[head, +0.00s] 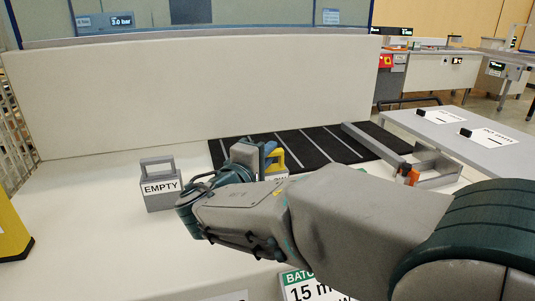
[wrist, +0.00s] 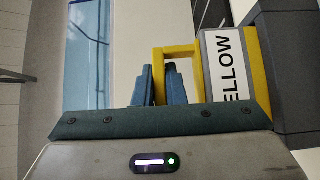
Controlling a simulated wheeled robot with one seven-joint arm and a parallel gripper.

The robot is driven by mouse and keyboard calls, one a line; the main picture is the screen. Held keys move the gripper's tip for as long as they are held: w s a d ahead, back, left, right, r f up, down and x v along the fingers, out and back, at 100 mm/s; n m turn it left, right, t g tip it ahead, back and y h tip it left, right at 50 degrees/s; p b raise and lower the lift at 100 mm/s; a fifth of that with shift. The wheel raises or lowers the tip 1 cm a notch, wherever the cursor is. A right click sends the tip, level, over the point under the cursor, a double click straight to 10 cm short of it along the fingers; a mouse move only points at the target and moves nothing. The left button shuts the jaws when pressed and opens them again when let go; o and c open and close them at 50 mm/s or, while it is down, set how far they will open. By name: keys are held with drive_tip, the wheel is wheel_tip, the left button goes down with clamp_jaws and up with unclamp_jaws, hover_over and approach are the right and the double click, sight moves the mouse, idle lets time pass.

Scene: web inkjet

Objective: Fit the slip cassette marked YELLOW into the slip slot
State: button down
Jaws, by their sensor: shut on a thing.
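The YELLOW cassette shows in the wrist view (wrist: 222,70) as a block with a yellow edge, a yellow loop handle and a white label reading ELLOW. My gripper (wrist: 162,85) is shut on the handle, with its blue-grey fingers on either side of the bar. In the head view my gripper (head: 264,152) is at the yellow handle of the cassette (head: 277,161), over the striped black mat's near left part. My wrist hides most of the cassette body there. I cannot tell whether its base touches anything. I cannot make out the slip slot for certain.
A grey cassette marked EMPTY (head: 160,187) stands left of my wrist. A black mat with white stripes (head: 325,146) lies behind. A grey frame with an orange part (head: 407,173) is at right, near grey panels (head: 450,132). A pale wall (head: 190,90) closes the back.

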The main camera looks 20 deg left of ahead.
drive_tip(key=shift+f+b, duration=0.9)
drive_tip(key=shift+b, duration=0.05)
drive_tip(key=c, duration=1.4)
unclamp_jaws()
drive_tip(key=p+v, duration=0.2)
drive_tip(key=v, duration=1.2)
drive_tip(key=shift+w+r, duration=0.1)
drive_tip(key=shift+w, duration=0.05)
